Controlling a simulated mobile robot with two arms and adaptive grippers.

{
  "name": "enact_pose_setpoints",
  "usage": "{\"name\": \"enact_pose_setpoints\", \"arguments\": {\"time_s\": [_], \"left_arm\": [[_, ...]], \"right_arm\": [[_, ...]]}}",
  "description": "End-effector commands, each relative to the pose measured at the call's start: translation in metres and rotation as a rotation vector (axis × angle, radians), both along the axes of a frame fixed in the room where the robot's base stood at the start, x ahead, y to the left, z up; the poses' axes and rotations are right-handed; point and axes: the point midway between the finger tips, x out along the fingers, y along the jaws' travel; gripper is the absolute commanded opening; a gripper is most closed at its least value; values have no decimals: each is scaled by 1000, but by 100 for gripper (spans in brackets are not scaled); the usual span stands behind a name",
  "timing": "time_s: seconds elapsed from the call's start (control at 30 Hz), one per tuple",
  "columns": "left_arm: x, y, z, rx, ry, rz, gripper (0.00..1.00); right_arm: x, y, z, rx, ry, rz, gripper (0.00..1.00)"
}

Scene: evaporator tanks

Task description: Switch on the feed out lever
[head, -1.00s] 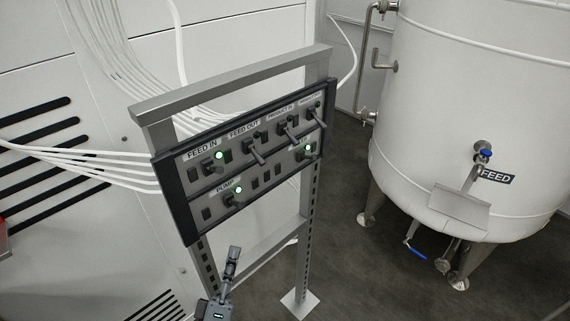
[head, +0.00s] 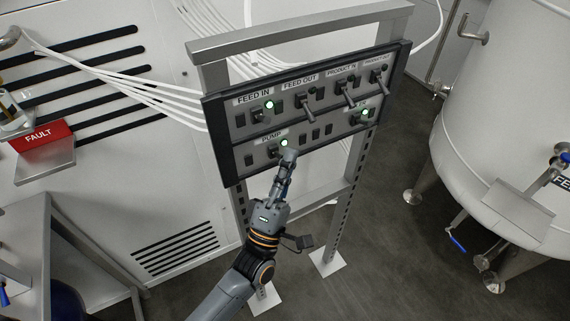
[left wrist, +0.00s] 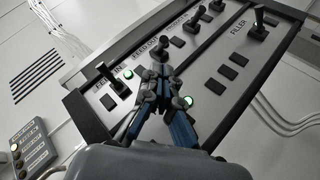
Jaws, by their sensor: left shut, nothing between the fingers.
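The feed out lever (head: 308,102) is on the top row of the black-framed panel (head: 240,150), under the FEED OUT label (head: 300,83). It points down and shows no green light beside it. In the left wrist view, the feed out lever (left wrist: 162,50) appears just beyond my fingertips. My left gripper (head: 290,156) is shut and empty, pointing up in front of the panel's lower row, below the feed out lever. In the left wrist view, its fingers (left wrist: 160,74) come together at the tips. Whether they touch the panel cannot be told. My right gripper is not in view.
The feed in lever (head: 259,117), pump lever (head: 273,152) and filler lever (head: 358,119) have green lights lit. The product in lever (head: 347,96) stands right of feed out. A white tank (head: 500,110) stands right; a red FAULT sign (head: 42,138) is left.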

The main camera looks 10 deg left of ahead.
Motion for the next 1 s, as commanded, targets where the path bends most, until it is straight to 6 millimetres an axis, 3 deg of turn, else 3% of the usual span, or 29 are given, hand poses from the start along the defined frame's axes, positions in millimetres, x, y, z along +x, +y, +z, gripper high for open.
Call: {"name": "enact_pose_setpoints", "arguments": {"time_s": [0.1, 0.33, 1.0], "left_arm": [[16, -5, 20, -1, -3, 1, 0], [36, -11, 36, -1, 0, 1, 0], [38, -13, 41, -20, 27, 0, 0]], "right_arm": [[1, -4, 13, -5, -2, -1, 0], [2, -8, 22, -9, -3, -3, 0], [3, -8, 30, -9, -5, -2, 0]]}}
